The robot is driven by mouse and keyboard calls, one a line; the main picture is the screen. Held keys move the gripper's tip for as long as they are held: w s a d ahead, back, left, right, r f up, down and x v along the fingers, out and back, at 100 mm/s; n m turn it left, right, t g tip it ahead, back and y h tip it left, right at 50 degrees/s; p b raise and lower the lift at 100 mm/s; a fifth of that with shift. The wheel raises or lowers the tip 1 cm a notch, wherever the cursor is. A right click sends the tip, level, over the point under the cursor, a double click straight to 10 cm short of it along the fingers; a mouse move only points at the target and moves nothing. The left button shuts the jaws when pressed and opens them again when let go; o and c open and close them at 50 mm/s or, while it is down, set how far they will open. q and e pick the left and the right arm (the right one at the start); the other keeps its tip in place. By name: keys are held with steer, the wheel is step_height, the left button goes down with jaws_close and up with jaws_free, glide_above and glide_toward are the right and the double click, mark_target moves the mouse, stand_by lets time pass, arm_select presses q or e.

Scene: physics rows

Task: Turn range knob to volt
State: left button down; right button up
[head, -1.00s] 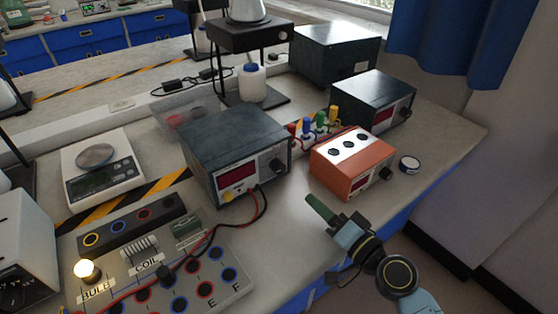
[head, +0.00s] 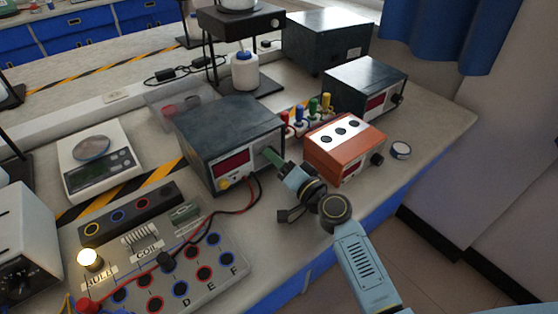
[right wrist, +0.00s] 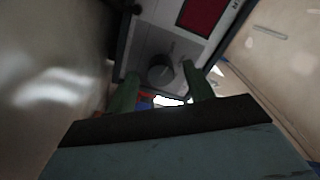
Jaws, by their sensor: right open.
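The dark grey meter (head: 225,125) with a red display stands mid-bench. Its round dark knob (right wrist: 161,68) shows in the right wrist view, on a pale panel beside the red display. In the head view my gripper covers this knob. My right gripper (head: 273,156) is at the right part of the meter's front, its green fingers pointing at the panel. In the right wrist view the fingers (right wrist: 160,88) are open, one to each side of the knob, with visible gaps. I cannot read the knob's marks. My left gripper is not in view.
An orange box (head: 345,152) with its own knob stands close to the right of my gripper. Red and black leads (head: 248,205) run from the meter to the circuit board (head: 215,262). A small round tin (head: 401,150) lies near the bench edge.

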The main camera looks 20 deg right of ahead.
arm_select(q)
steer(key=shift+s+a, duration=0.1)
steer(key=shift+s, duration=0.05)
arm_select(e)
steer(key=c, duration=1)
steer(key=shift+o, duration=0.2)
steer(key=shift+m, duration=0.4)
steer(key=m, duration=0.6)
steer(key=shift+m+p, duration=0.4)
steer(key=shift+m, duration=0.6)
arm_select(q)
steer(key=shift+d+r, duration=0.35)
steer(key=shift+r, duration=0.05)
arm_select(e)
steer(key=shift+m, duration=0.4)
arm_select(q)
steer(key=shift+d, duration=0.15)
